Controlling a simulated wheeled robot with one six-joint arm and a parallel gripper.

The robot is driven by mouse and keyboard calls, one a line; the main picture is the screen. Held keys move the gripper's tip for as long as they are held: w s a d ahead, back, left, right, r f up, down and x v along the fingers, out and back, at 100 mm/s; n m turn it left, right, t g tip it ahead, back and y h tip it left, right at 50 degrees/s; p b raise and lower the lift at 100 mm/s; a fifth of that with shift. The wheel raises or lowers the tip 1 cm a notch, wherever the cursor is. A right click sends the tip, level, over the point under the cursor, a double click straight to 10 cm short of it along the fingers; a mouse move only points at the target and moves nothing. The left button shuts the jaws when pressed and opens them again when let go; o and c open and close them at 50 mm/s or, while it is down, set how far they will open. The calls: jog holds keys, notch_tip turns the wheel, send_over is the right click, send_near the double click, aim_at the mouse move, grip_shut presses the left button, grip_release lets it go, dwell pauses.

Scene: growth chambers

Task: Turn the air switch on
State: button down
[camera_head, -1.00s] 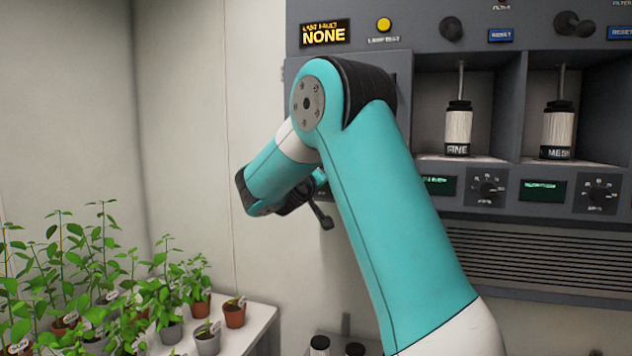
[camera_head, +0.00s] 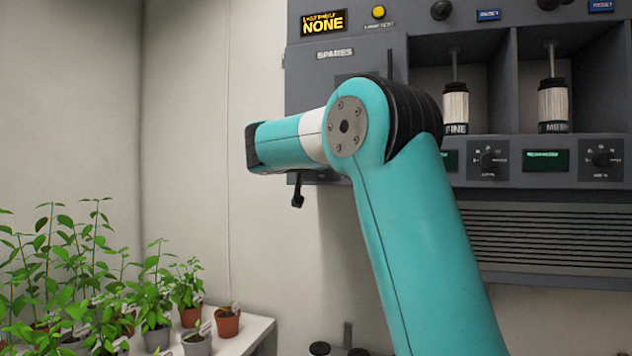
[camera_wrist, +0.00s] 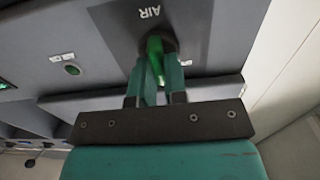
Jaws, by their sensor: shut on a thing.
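The air switch (camera_wrist: 168,44) shows in the wrist view as a dark round base with a green part, on a grey panel under the upside-down AIR label (camera_wrist: 149,12). My gripper (camera_wrist: 156,68) has its two teal fingers close together on the switch's green part. The fingers cover much of the switch, so its exact position is hard to tell. In the head view my forearm reaches left in front of the grey cabinet (camera_head: 345,70), and the gripper and the switch are hidden behind it.
In the head view, two bays hold the FINE (camera_head: 455,108) and MESH (camera_head: 553,103) cylinders. Potted plants stand on a white table (camera_head: 247,336) at lower left. The wall between is bare.

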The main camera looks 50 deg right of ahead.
jog(key=shift+s+d+f+m+b, duration=0.1)
jog(key=shift+f+m+b, duration=0.05)
jog(key=shift+m+b, duration=2.1)
jog(key=shift+s+d+f+m+b, duration=0.1)
jog(key=shift+m+b, duration=2.05)
jog(key=shift+m, duration=0.1)
jog(key=c, duration=1.1)
grip_release()
jog(key=shift+c, duration=0.2)
jog(key=shift+r, duration=0.1)
jog(key=b+v, duration=0.1)
jog(key=v, duration=1.6)
jog(key=shift+a+b, duration=0.25)
jog(key=shift+b, duration=0.1)
